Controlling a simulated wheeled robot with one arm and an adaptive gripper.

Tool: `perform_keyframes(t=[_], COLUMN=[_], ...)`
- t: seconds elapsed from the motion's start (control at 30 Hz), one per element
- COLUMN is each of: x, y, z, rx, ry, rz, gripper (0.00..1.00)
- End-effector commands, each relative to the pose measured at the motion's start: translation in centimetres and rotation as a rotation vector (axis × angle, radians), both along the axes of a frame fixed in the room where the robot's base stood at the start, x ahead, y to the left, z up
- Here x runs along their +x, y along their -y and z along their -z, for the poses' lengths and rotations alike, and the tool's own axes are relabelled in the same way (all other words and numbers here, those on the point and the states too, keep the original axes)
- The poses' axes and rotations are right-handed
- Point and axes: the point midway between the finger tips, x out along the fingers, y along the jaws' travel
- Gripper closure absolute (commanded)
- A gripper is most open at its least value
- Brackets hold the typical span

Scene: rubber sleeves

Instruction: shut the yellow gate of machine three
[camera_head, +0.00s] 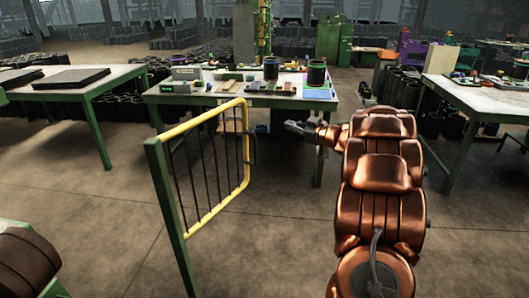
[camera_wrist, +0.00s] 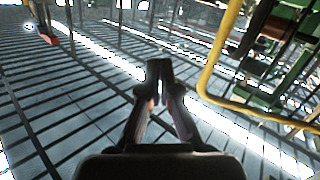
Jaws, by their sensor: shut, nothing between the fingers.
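The yellow gate (camera_head: 203,214) is a yellow tube frame with dark vertical bars, hung on a green post (camera_head: 169,213) at its left. In the head view it stands swung away from me, its free end toward the work table. My gripper (camera_head: 288,126) is at the end of my copper arm, just right of the gate's free end and apart from it. In the wrist view my gripper (camera_wrist: 158,68) has its fingers together and empty. The gate's yellow tube (camera_wrist: 213,60) curves past on the right, with a gap to the fingers.
A green-legged table (camera_head: 215,98) with dark pots, small boxes and a display stands behind the gate. Other tables stand at the left (camera_head: 85,78) and right (camera_head: 490,100). The concrete floor (camera_head: 110,235) around the gate is open.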

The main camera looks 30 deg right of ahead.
Motion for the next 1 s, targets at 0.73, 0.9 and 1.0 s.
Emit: perform_keyframes(t=[0.73,0.9,1.0], x=[-7.9,-5.6,-4.2], y=[-3.2,-5.0,-6.0], z=[6.4,6.4,6.4], rx=[0.266,0.265,0.265], ry=[0.016,0.016,0.016], rz=[-0.426,-0.428,-0.429], gripper=[1.00,1.00,1.00])
